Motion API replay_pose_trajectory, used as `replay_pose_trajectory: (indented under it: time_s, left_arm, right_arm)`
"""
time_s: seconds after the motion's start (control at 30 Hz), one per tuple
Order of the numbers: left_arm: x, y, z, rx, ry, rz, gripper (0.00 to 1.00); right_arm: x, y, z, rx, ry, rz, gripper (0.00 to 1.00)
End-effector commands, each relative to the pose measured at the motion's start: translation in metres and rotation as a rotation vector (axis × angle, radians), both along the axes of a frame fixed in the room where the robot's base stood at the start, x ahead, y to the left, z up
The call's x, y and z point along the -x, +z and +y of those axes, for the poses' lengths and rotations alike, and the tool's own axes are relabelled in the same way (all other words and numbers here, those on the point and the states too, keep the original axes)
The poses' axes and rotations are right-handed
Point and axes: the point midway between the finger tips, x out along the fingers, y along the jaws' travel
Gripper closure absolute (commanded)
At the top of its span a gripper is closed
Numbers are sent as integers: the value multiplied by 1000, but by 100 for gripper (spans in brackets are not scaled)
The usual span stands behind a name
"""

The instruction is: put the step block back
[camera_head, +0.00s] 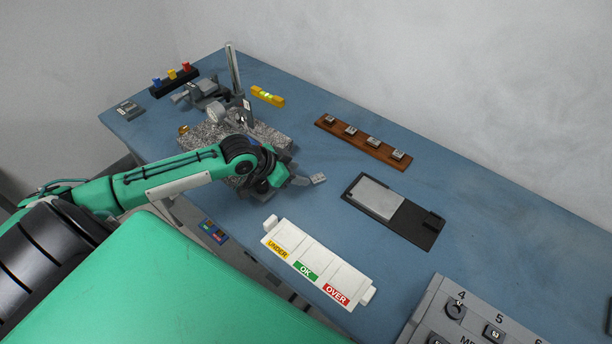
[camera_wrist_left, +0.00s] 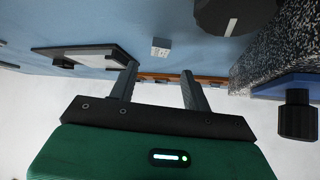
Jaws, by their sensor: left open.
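A small grey block with dark dots, which looks like the step block (camera_head: 318,178), lies on the blue table to the right of the granite plate. It also shows in the left wrist view (camera_wrist_left: 160,47), beyond my fingertips and not between them. My left gripper (camera_head: 296,176) is beside the block, open and empty; its two fingers show apart in the left wrist view (camera_wrist_left: 158,80). A brown wooden rack (camera_head: 363,141) at the back holds several small metal blocks. My right gripper is not in view.
The granite plate (camera_head: 205,134) with a dial gauge stand (camera_head: 234,75) is partly behind my left arm. A dark tray with a grey plate (camera_head: 380,197), a white UNDER/OK/OVER strip (camera_head: 318,262) and a yellow level (camera_head: 268,96) surround clear table.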

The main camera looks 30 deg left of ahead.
Motion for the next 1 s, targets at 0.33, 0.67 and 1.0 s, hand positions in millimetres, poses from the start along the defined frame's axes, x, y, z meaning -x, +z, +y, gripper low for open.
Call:
replay_pose_trajectory:
  time_s: [0.33, 0.67, 1.0]
  left_arm:
    - [27, 30, 16, -2, 0, 1, 51]
    - [31, 36, 18, 1, 1, -1, 51]
    - [31, 36, 18, 0, 0, 0, 51]
  right_arm:
    - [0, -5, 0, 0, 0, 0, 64]
    - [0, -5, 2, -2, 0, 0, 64]
    - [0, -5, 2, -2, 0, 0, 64]
